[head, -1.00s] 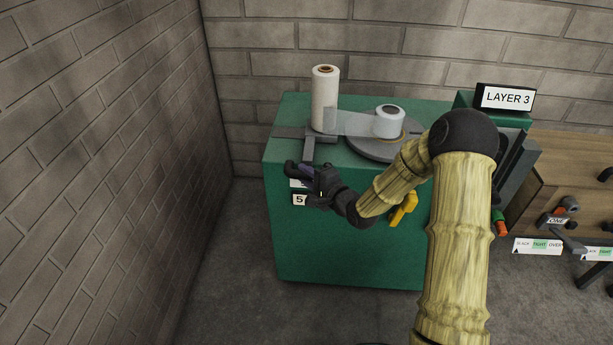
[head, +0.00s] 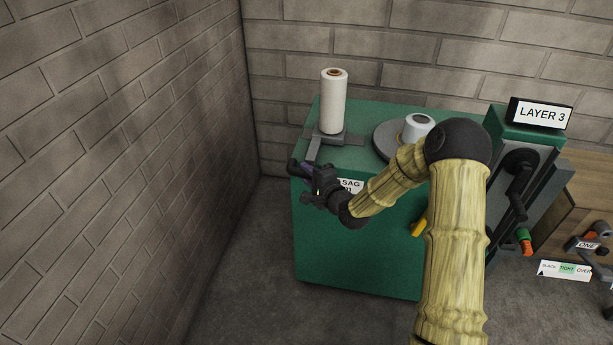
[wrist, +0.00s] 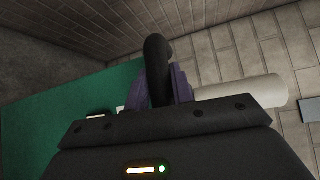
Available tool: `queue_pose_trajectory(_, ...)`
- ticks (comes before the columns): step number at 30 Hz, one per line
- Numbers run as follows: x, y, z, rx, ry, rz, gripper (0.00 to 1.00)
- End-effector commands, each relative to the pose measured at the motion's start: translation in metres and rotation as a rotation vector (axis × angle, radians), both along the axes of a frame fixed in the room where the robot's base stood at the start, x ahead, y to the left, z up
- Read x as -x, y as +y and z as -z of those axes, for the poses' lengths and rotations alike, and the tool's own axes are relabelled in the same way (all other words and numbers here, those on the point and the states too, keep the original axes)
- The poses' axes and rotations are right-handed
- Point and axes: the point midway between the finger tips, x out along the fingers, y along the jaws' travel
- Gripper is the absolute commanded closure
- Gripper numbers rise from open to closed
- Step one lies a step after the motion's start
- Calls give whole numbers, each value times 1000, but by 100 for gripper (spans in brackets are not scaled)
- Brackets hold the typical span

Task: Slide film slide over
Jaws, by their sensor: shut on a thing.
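The film slide (head: 326,139) is a dark grey carriage with an arm toward the front, on top of the green cabinet. A white film roll (head: 333,100) stands upright on it. My gripper (head: 306,172) is at the cabinet's front left top edge, shut on the slide's dark handle. In the wrist view the black handle (wrist: 157,65) stands between the purple finger pads, with the white roll (wrist: 245,92) behind. My gripper partly hides the slide's front end. No film web shows between the roll and the turntable.
A grey turntable (head: 386,141) with a white bundle (head: 417,127) sits on the green cabinet (head: 355,245), right of the slide. A label reading SAG (head: 351,185) is partly hidden by my arm. A LAYER 3 sign (head: 541,114) stands at right. A brick wall rises at left.

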Motion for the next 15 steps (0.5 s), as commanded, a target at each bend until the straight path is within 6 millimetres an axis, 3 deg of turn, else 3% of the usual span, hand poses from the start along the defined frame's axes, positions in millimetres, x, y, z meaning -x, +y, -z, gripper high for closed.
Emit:
queue_pose_trajectory(14, -3, 2, -1, -2, -1, 8, 100)
queue_pose_trajectory(15, -3, 2, -1, -2, -1, 8, 73)
